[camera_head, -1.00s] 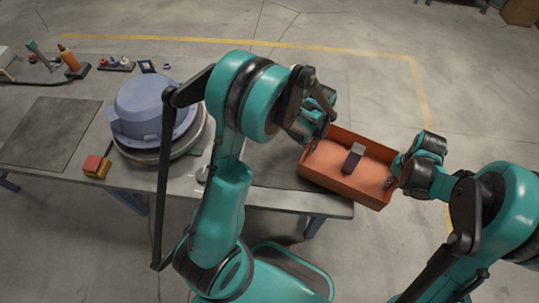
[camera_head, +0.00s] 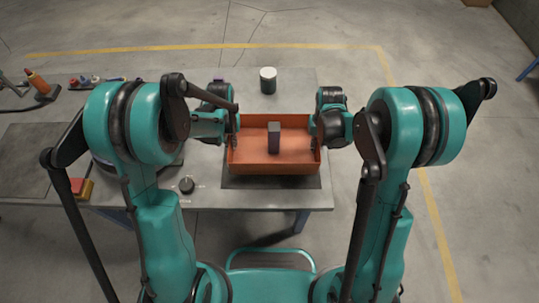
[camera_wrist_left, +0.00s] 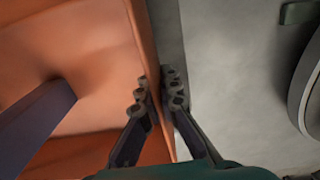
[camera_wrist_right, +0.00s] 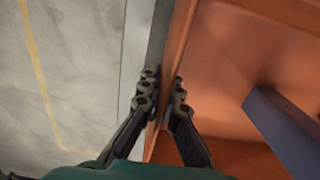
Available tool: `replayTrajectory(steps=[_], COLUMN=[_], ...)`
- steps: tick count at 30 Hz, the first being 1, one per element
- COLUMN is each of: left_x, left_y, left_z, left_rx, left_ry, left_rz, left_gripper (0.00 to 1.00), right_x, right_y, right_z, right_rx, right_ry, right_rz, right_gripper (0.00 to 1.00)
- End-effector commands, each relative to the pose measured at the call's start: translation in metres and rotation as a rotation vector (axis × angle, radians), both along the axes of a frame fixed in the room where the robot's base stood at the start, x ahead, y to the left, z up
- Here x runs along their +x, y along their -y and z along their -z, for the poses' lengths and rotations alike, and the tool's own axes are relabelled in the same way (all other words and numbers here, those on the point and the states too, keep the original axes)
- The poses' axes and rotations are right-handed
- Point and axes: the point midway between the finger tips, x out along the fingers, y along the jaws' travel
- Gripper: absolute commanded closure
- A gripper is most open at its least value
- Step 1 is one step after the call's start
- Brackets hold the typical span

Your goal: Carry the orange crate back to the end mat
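The orange crate (camera_head: 240,168) is level in the head view, at the right end of the table, with a dark upright block (camera_head: 274,138) inside. A dark end mat (camera_head: 270,182) shows along its front and sides; I cannot tell whether the crate rests on it or hangs just above. My left gripper (camera_head: 232,141) is shut on the crate's left wall, one finger on each side in the left wrist view (camera_wrist_left: 158,98). My right gripper (camera_head: 317,143) is shut on the right wall the same way in the right wrist view (camera_wrist_right: 163,98).
A red and yellow block (camera_head: 78,190) and another dark mat (camera_head: 30,160) lie at left. Floor right of the table is clear.

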Motion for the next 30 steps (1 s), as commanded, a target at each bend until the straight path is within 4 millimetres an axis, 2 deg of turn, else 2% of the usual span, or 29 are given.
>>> replayTrajectory(steps=[14, 30], left_x=[0.000, 0.000], left_y=[0.000, 0.000], left_z=[0.005, 0.036], left_rx=[-0.001, -0.001], left_ry=[0.000, 0.000], left_rz=[0.000, 0.000], left_gripper=[1.00, 1.00], right_x=[0.000, 0.000], right_y=[0.000, 0.000], right_z=[0.005, 0.036], right_rx=[0.001, 0.001], right_ry=[0.000, 0.000], right_rz=[0.000, 0.000], right_gripper=[1.00, 1.00])
